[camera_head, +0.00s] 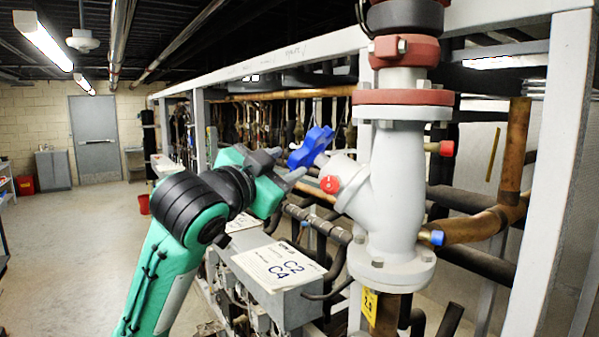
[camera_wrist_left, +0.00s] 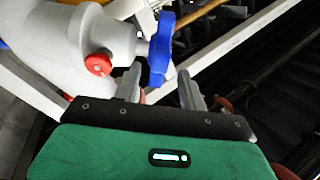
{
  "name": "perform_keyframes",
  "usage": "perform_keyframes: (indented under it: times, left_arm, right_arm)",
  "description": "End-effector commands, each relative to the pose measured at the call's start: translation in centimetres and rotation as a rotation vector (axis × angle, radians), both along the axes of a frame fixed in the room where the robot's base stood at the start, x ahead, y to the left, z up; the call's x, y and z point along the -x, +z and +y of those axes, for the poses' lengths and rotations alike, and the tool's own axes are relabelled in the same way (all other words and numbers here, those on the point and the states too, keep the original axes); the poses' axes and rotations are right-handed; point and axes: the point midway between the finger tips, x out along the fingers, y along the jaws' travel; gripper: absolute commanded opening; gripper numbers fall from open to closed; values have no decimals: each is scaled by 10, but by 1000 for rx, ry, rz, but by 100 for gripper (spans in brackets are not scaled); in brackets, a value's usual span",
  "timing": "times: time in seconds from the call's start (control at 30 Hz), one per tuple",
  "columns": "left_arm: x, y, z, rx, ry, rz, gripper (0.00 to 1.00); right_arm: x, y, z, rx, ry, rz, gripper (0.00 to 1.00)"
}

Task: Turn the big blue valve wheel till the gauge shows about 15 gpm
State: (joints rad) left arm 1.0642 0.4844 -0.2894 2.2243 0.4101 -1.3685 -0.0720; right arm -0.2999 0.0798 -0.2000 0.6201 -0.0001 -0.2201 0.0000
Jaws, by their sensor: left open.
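The big blue valve wheel (camera_head: 311,148) sits on the angled stem of a white valve body (camera_head: 398,180), left of it in the head view. In the left wrist view the wheel (camera_wrist_left: 161,48) shows nearly edge-on. My left gripper (camera_head: 287,164) is open at the wheel's near left side. In the left wrist view the wheel's lower end shows between the two fingers (camera_wrist_left: 160,74), with a gap to the right finger. I cannot tell whether the left finger touches it. No gauge reading is visible. My right gripper is out of view.
A red cap (camera_head: 330,184) sits on the valve body close to the wheel. A white frame post (camera_head: 557,170) and copper pipes (camera_head: 478,228) stand to the right. A grey box labelled C2 C4 (camera_head: 282,275) lies below the gripper. Open floor (camera_head: 85,235) is at the left.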

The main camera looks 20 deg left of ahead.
Motion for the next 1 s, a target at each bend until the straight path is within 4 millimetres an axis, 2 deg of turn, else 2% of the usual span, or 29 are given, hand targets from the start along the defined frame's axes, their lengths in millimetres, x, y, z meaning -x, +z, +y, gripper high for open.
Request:
perform_keyframes:
  times: [0.03, 0.1, 0.33, 0.87, 1.0]
  left_arm:
    - [12, -5, 3, -1, 1, -5, 42]
    - [25, -6, 6, -1, 1, -4, 42]
    - [52, -7, 13, 0, 0, -2, 42]
    - [56, -6, 14, 1, 0, 0, 42]
    - [46, -13, 15, 14, 1, 20, 42]
  right_arm:
    - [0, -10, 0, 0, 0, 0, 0]
    - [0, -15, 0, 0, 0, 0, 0]
    - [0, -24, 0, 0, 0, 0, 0]
    - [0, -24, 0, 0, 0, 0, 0]
    - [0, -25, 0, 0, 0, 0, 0]
